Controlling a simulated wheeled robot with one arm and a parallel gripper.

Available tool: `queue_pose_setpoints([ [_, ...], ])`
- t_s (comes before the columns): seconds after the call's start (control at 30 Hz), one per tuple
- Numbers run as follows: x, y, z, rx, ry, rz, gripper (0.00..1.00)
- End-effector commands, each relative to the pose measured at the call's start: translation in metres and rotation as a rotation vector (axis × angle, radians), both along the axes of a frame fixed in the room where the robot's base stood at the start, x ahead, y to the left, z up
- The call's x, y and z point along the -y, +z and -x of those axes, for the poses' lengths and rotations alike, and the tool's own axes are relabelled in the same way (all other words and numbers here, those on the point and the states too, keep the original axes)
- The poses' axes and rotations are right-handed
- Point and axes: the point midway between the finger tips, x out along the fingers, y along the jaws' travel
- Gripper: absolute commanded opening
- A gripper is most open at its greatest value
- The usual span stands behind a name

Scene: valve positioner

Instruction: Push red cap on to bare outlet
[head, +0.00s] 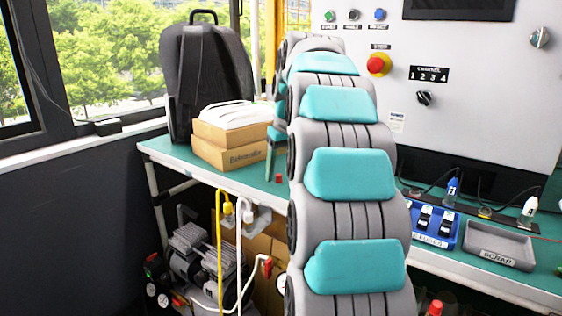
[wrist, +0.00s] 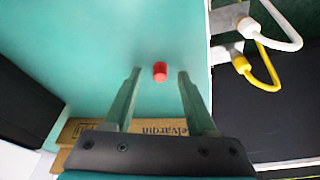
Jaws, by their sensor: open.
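A small red cap (wrist: 160,71) stands on the teal tabletop in the wrist view, between the fingertips of my gripper (wrist: 159,73). It touches neither finger there. My gripper is open and empty and points down at the table. In the head view the red cap (head: 278,178) shows beside the gripper's visible finger (head: 270,160), and my arm hides the rest of the gripper. I cannot make out which fitting is the bare outlet.
Cardboard boxes (head: 229,152) and a black backpack (head: 207,75) stand behind my gripper. White (wrist: 252,28) and yellow (wrist: 241,65) hose fittings sit at the table edge. A compressor (head: 203,262) stands below. A blue tray (head: 433,237) and a scrap tray (head: 499,259) lie right.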

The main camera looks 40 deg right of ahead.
Motion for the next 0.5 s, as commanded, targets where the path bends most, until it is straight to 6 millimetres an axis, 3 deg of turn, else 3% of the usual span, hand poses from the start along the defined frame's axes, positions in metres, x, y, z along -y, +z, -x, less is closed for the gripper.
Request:
queue_pose_setpoints([
  [0.33, 0.0001, -0.0022, -0.0009, 0.002, 0.0, 0.001, 0.57],
  [0.5, 0.0, -0.002, -0.0009, 0.002, 0.0, 0.001, 0.38],
])
